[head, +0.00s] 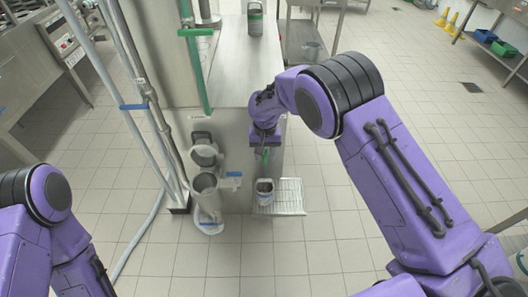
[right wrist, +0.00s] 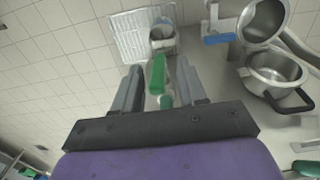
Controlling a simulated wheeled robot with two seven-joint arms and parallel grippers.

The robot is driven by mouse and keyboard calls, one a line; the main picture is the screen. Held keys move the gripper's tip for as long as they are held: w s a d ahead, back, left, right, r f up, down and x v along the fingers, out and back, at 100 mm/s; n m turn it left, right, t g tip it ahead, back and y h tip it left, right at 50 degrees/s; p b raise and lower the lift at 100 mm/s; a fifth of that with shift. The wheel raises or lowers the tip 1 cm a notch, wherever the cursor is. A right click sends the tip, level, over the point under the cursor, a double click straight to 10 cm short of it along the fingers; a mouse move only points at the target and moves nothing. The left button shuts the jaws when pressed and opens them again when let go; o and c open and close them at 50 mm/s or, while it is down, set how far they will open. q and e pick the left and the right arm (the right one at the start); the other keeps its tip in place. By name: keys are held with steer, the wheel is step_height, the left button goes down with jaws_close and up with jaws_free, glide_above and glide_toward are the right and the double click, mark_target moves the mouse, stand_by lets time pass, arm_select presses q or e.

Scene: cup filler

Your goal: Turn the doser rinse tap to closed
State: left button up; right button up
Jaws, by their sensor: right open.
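A green tap lever (head: 265,157) sits low on the front of the steel cabinet, under my right gripper (head: 265,146). In the right wrist view the green lever (right wrist: 157,74) lies between the two fingers of my right gripper (right wrist: 159,66). The fingers are apart, one on each side of it, with a gap visible at least on the left. I cannot tell for certain that this lever is the doser rinse tap. A blue-handled tap (head: 233,174) is close by to the left, also in the right wrist view (right wrist: 217,38). My left gripper is out of view.
Metal pots (head: 206,184) are left of the blue tap. The tiled floor (head: 330,225) in front is clear.

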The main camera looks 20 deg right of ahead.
steer(key=shift+s+f, duration=0.1)
steer(key=shift+f, duration=0.35)
